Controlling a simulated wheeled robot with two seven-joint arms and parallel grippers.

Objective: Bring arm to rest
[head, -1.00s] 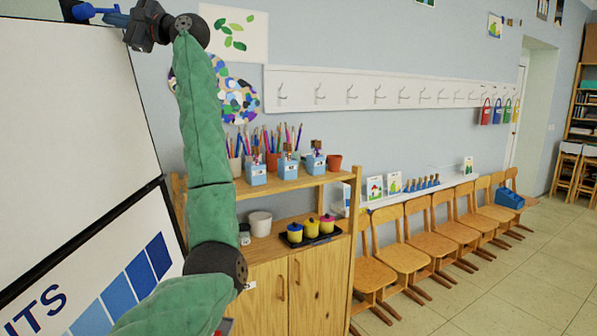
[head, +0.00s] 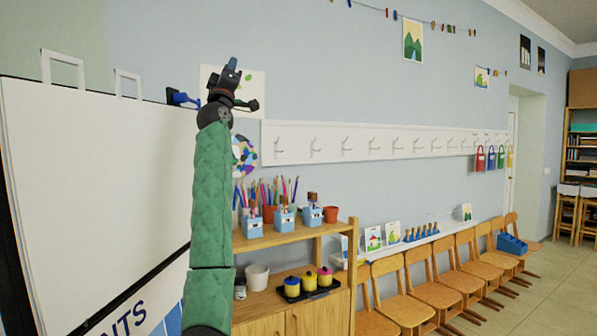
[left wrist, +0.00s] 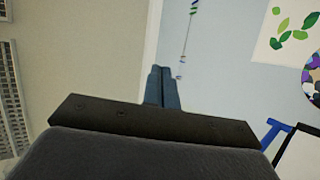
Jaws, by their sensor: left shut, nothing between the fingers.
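My left arm rises through the left-middle of the head view in a green quilted sleeve. Its dark gripper (head: 232,66) is at the top, in front of a white picture with leaves on the wall. In the left wrist view the two blue-grey fingers (left wrist: 162,88) are pressed together with nothing between them. They point up along the wall, touching nothing that I can see. My right gripper is in neither view.
A whiteboard (head: 100,170) stands left of the arm, with a blue clamp-like item (head: 181,98) at its top corner. A wooden shelf unit (head: 290,240) with pencil pots stands to the right. Wooden chairs (head: 405,308) line the wall. Open floor (head: 540,300) lies at right.

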